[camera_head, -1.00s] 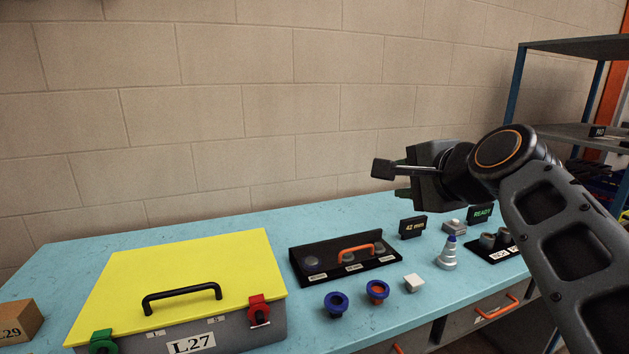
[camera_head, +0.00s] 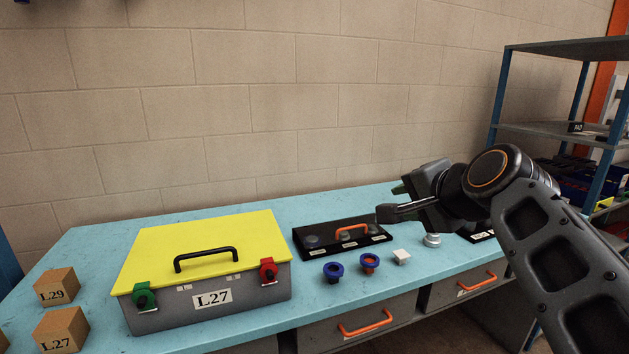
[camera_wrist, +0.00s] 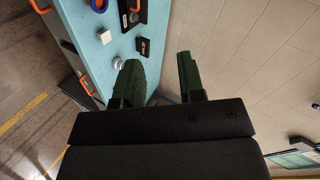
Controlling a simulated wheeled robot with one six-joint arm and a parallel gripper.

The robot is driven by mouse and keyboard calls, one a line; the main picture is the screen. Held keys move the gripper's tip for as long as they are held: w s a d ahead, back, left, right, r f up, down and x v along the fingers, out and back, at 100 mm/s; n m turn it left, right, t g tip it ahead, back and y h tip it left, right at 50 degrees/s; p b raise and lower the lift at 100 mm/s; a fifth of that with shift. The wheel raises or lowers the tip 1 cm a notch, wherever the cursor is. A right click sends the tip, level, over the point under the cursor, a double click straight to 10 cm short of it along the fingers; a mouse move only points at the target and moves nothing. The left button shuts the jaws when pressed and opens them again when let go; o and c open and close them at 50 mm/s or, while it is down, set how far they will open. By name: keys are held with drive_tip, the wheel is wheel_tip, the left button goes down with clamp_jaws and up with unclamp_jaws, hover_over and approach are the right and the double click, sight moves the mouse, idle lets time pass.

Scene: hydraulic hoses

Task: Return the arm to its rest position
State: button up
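My gripper (camera_head: 391,201) is raised in front of the right part of the blue bench (camera_head: 190,216). In the wrist view its two dark green fingers (camera_wrist: 158,66) stand apart with nothing between them, so it is open and empty. My arm reaches in from the right edge of the head view, bent at the elbow. The gripper hides part of the bench's back right. A small dark display (camera_wrist: 143,47) lies beyond the fingers in the wrist view.
A grey case (camera_head: 160,318) with a yellow lid stands left of the gripper. A black tray (camera_head: 345,249) with an orange handle, blue and orange fittings (camera_head: 369,263) and a white block (camera_head: 402,257) lie nearby. A shelf rack (camera_head: 560,48) stands at right. Cardboard boxes (camera_head: 60,330) are at far left.

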drive_tip(key=s+f+n+g+h+p, duration=0.2)
drive_tip(key=s+f+n+g+p, duration=0.2)
drive_tip(key=f, duration=0.5)
drive_tip(key=s+f+n+g+h+p, duration=0.1)
drive_tip(key=s+f+n+g+p, duration=0.3)
drive_tip(key=f, duration=0.6)
drive_tip(key=s+n+p, duration=0.2)
drive_tip(key=s+n, duration=0.1)
drive_tip(key=s, duration=0.1)
drive_tip(key=shift+s+d+h, duration=0.15)
drive_tip(key=shift+s+h, duration=0.1)
drive_tip(key=shift+h, duration=0.15)
